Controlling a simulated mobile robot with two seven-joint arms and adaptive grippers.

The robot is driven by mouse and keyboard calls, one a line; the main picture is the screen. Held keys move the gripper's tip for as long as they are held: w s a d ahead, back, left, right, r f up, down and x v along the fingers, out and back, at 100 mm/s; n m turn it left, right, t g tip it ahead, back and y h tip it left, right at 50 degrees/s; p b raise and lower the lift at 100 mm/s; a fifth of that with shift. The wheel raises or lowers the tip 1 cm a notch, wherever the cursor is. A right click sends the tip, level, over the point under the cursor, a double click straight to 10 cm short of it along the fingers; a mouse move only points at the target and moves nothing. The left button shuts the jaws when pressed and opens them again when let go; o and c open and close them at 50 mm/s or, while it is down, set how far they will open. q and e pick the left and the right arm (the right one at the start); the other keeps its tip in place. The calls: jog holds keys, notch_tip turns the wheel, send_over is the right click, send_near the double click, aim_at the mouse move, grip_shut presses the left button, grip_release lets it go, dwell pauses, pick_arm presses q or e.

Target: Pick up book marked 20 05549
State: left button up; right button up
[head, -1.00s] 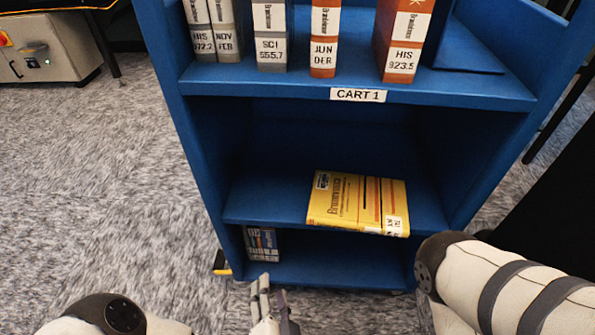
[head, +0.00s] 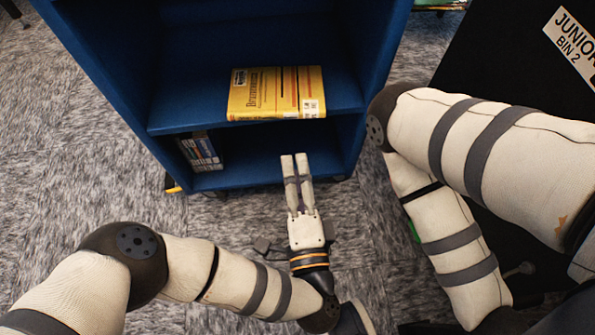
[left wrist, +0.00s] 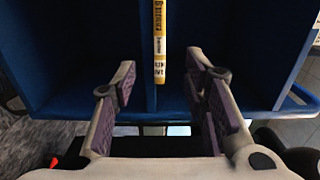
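A yellow book (head: 272,93) lies flat on the blue cart's middle shelf (head: 205,115), its spine facing out. A white label sits at the spine's right end; its marking is too small to read. My left gripper (head: 295,160) is below and in front of the book, fingers toward the cart. In the left wrist view the book's spine (left wrist: 160,40) runs upright in the picture, lined up with the gap between the open fingers (left wrist: 160,72). The gripper holds nothing and appears apart from the book. My right arm shows at the right, but its gripper is not in view.
A dark, multicoloured book (head: 200,152) leans at the left of the cart's bottom shelf. The cart's side walls (head: 105,70) flank the shelves. A black bin with a "JUNIOR BIN 2" sign (head: 575,35) stands at the right. The middle shelf is clear left of the yellow book.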

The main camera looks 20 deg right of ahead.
aim_at(286, 117)
pick_arm(q)
jog(key=b+x, duration=0.3)
jog(key=x, duration=0.7)
jog(key=shift+w+f+b, duration=0.2)
jog(key=shift+b, duration=0.15)
jog(key=shift+w+d+r, duration=0.15)
jog(key=shift+w+d, duration=0.1)
jog(key=shift+w, duration=0.4)
pick_arm(e)
jog(key=f, duration=0.1)
jog(key=s+f, duration=0.1)
jog(key=f, duration=0.1)
jog(key=shift+s+a+f+g, duration=0.1)
jog(key=shift+f+g, duration=0.15)
jog(key=shift+g, duration=0.05)
pick_arm(q)
grip_shut()
